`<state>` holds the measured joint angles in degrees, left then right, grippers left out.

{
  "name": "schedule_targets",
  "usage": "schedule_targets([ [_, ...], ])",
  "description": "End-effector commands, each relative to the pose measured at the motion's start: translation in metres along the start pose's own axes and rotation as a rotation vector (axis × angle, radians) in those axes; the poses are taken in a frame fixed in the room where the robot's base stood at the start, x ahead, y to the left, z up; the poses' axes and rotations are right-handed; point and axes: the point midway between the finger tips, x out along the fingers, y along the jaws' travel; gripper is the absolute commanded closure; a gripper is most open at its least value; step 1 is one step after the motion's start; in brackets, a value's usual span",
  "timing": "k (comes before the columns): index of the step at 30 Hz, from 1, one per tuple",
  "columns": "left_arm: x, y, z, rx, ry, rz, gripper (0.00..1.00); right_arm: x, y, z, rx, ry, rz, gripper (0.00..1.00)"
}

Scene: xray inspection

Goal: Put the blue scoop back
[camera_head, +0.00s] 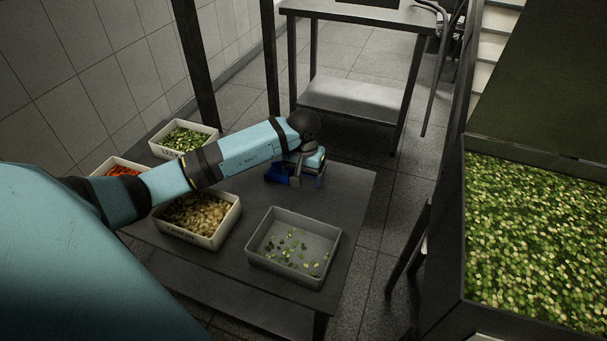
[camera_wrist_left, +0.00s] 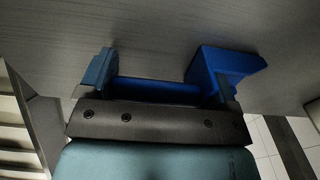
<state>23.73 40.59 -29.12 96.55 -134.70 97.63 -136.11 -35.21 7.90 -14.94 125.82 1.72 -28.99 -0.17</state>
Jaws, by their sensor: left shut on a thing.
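The blue scoop (camera_head: 281,175) is at the far right part of the grey table (camera_head: 345,185), at my left gripper (camera_head: 297,177). In the left wrist view the scoop (camera_wrist_left: 222,66) shows its blue body between and beyond the fingers of my left gripper (camera_wrist_left: 158,92), close to the table's surface. My left gripper is shut on the scoop. I cannot tell whether the scoop touches the table. Part of the scoop is hidden by the gripper. My right gripper is not in view.
A grey tray (camera_head: 258,262) with a few green pieces stands at the table's front right. Bins of green pieces (camera_head: 170,150), orange pieces (camera_head: 106,164) and pale brown pieces (camera_head: 228,222) stand left. A large green-filled hopper (camera_head: 463,270) is at right. The table between scoop and tray is clear.

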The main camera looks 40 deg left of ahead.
Motion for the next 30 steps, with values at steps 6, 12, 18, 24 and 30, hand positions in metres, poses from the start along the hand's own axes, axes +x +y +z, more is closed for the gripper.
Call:
schedule_targets([
  [6,0.002,0.0,0.0,0.001,0.0,0.0,0.0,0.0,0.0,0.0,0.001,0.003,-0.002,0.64],
  [12,0.0,0.0,0.0,0.0,0.0,0.0,0.0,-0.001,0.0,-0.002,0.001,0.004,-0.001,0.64],
  [18,-0.026,-0.001,-0.001,0.0,0.004,-0.002,0.0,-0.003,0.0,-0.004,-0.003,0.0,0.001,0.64],
  [24,-0.071,-0.001,-0.002,0.001,0.005,-0.002,0.0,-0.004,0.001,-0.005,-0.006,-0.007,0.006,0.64],
  [30,-0.105,0.0,-0.001,0.0,0.002,-0.001,0.0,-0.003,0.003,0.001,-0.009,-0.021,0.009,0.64],
])
